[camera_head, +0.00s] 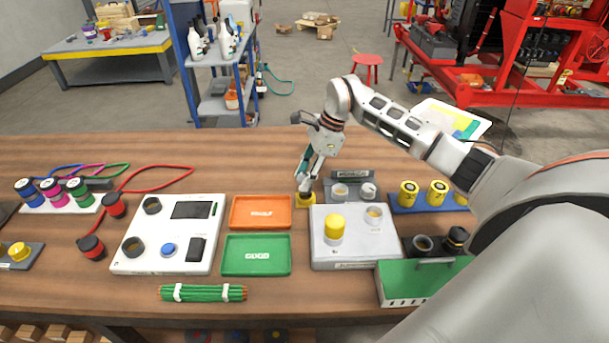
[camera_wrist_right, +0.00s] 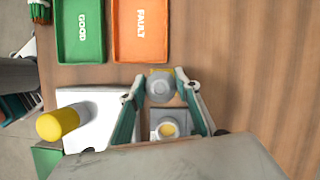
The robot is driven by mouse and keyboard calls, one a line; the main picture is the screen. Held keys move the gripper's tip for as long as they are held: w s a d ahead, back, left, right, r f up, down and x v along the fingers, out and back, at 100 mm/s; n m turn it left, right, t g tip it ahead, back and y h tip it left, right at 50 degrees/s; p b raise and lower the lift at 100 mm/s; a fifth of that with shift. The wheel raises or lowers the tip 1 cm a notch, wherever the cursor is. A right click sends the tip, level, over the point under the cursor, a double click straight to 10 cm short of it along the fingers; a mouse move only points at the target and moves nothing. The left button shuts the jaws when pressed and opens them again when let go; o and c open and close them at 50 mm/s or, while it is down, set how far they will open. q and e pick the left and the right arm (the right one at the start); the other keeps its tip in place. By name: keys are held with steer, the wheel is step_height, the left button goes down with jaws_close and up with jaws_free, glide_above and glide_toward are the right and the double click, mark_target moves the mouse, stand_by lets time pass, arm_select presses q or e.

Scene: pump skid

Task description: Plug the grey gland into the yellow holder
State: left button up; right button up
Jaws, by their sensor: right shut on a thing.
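My right gripper (camera_head: 307,186) points down over the small yellow holder (camera_head: 306,200), which sits on the wooden table right of the orange tray. In the right wrist view its two fingers (camera_wrist_right: 160,88) are closed on the round grey gland (camera_wrist_right: 160,90). The yellow holder (camera_wrist_right: 160,71) shows just past the gland, partly covered by it. The gland is at or just above the holder; I cannot tell whether it is inside. The fingers mostly hide the gland in the head view. My left gripper is not in view.
A grey stand (camera_head: 372,191) with round fittings is close right of the gripper. A white box (camera_head: 385,243) with a yellow cylinder (camera_head: 334,227) stands in front. An orange FAULT tray (camera_head: 260,225) and green GOOD tray (camera_head: 272,268) lie left. The table behind the holder is clear.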

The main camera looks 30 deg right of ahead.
stand_by(0.3)
stand_by(0.4)
stand_by(0.3)
steer(key=shift+f, duration=0.45)
steer(key=shift+f+b, duration=0.7)
steer(key=shift+f, duration=0.55)
stand_by(0.5)
steer(key=o, duration=1.3)
steer(key=v, duration=1.2)
